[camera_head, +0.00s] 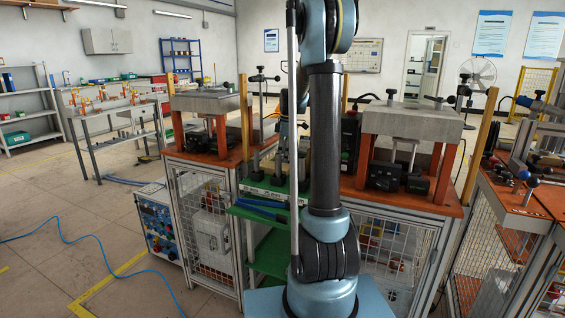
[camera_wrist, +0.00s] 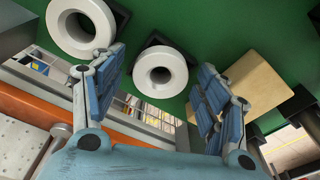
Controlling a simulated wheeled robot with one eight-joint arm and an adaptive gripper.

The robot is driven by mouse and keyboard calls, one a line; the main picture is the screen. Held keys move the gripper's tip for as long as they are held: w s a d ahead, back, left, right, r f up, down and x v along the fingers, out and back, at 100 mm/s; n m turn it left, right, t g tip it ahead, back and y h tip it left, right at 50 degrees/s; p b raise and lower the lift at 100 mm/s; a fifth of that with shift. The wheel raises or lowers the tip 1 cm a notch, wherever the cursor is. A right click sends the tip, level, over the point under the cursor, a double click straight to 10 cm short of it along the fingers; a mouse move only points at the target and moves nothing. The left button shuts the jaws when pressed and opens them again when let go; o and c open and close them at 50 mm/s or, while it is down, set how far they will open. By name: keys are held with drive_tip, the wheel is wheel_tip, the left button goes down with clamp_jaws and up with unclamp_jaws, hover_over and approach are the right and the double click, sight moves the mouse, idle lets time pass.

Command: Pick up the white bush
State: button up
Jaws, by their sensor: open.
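Two white ring-shaped bushes show in the wrist view, against a green surface. The smaller white bush (camera_wrist: 160,72) is between the fingertips in the picture, on a dark square piece, with a dark hole facing me. The larger white bush (camera_wrist: 62,30) is at upper left, outside the left finger. My gripper (camera_wrist: 163,76) is open, with a blue padded finger on each side of the smaller bush. Gaps show on both sides, and I see no contact. The distance in depth is hard to tell. In the head view my arm hides the gripper and the bushes.
A beige block (camera_wrist: 256,86) lies close beside the right finger. An orange edge (camera_wrist: 40,112) and metal parts are at lower left. In the head view, orange-topped workbenches (camera_head: 408,199) with presses flank my arm. A blue cable (camera_head: 95,236) lies on the open floor at left.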

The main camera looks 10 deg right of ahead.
drive_tip(key=shift+c, duration=0.6)
drive_tip(key=c, duration=1.2)
drive_tip(key=shift+o, duration=0.2)
drive_tip(key=shift+r, duration=0.1)
drive_tip(key=shift+w+r, duration=0.1)
drive_tip(key=shift+r, duration=0.05)
wheel_tip(320, 180, up, 25)
drive_tip(key=shift+d, duration=0.1)
